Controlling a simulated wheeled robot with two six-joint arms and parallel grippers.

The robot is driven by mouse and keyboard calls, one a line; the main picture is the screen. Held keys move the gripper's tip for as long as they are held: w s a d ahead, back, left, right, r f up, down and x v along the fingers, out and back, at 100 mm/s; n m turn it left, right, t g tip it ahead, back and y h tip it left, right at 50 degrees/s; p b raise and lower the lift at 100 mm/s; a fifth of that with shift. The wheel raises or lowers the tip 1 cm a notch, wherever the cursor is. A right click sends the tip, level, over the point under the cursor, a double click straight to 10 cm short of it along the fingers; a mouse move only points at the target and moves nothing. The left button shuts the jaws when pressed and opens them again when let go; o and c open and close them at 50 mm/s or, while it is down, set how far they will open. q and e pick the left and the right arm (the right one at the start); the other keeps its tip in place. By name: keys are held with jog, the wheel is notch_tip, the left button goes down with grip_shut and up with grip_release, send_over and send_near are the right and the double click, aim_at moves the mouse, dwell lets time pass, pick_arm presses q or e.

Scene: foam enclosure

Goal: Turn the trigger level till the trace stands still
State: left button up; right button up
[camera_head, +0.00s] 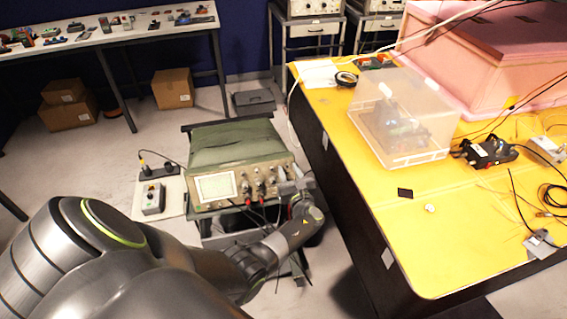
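An oscilloscope (232,187) with a green cover on top stands on a low cart left of the yellow table. Its pale screen (216,187) is at the left of its front panel, and knobs and plugged leads fill the right part. The trace is too small to read. My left arm reaches in from the lower left, and my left gripper (290,190) is at the right end of the panel, by the knobs there. The fingers are too small and partly hidden, so I cannot tell if they touch or grip a knob. My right gripper is not in view.
The yellow table (450,230) with a clear box (405,118) and a pink foam enclosure (490,55) stands close on the right. A small control box (152,198) sits left of the oscilloscope. Cardboard boxes (172,88) lie under the back bench (100,40).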

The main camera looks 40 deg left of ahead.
pick_arm(q)
jog(key=shift+w+a, duration=0.1)
jog(key=shift+r, duration=0.1)
jog(key=shift+c, duration=0.7)
grip_shut()
